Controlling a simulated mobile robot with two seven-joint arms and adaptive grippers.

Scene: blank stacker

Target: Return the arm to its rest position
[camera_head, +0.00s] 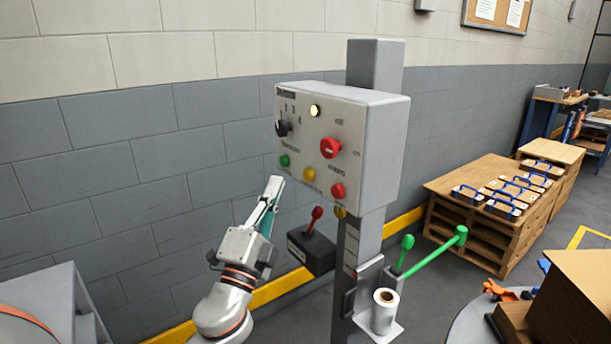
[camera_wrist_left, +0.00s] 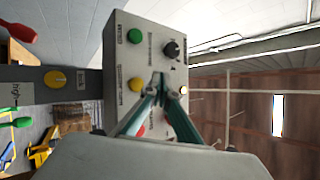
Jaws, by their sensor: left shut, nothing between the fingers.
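My left gripper (camera_head: 272,190) is raised in front of the lower left side of a grey control panel box (camera_head: 385,140). Its fingers are together and empty. In the left wrist view the closed fingertips (camera_wrist_left: 160,80) show in front of the panel face. The panel carries a black selector knob (camera_head: 283,128), a green button (camera_head: 285,161), a yellow button (camera_head: 309,174) and red buttons, one large (camera_head: 330,148). A lamp (camera_head: 315,110) at the top looks pale and lit. Whether the fingers touch the panel cannot be told. My right gripper is not in view.
Below the panel, a black box (camera_head: 311,251) bears a red-knobbed lever (camera_head: 317,214). A green lever (camera_head: 407,243), a green bar (camera_head: 435,252) and a white roll (camera_head: 384,312) stand to the right. Pallets (camera_head: 470,232) with blue-handled parts stand farther right. A grey cabinet (camera_head: 45,292) is at lower left.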

